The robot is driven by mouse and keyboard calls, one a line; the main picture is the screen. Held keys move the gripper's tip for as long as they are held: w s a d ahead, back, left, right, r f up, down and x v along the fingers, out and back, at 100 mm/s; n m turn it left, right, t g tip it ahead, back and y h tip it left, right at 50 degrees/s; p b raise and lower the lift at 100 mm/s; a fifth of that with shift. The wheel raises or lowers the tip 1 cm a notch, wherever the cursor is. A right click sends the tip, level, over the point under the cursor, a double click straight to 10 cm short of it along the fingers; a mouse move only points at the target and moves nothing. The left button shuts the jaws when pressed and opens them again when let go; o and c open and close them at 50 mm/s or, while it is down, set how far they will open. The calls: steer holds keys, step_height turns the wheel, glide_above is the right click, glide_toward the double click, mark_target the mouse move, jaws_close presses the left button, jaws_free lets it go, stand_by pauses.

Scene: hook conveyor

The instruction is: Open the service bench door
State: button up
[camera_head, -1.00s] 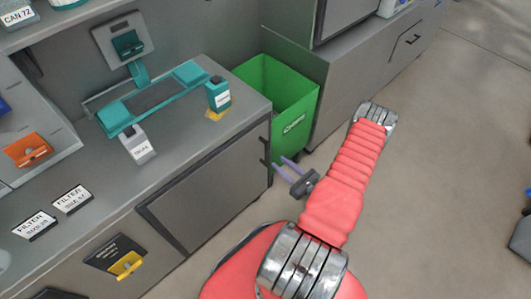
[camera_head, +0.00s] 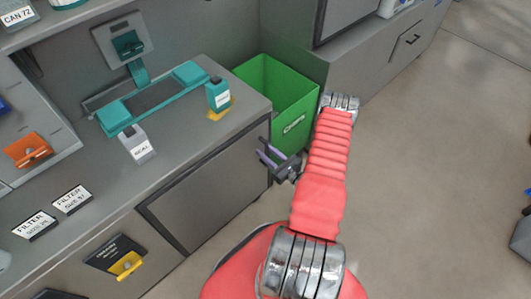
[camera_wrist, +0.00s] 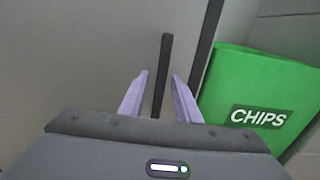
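The service bench door (camera_head: 205,190) is a grey panel in the front of the bench, and it looks closed. Its dark upright bar handle (camera_wrist: 162,75) stands near the door's right edge in the wrist view. My gripper (camera_head: 266,156) is in front of the handle at the door's right side. In the wrist view my gripper (camera_wrist: 160,82) has its two pale purple fingers apart, one on each side of the handle's line. The lower end of the handle lies between the fingers. I cannot tell whether either finger touches it.
A green bin (camera_head: 290,95) marked CHIPS stands right of the door, close to my gripper; it also shows in the wrist view (camera_wrist: 245,85). The bench top (camera_head: 180,145) carries a teal device and small bottles. Open floor (camera_head: 430,180) lies to the right.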

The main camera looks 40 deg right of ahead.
steer(key=shift+c, duration=0.6)
jaws_close()
steer(key=shift+a, duration=0.25)
steer(key=shift+s, duration=0.15)
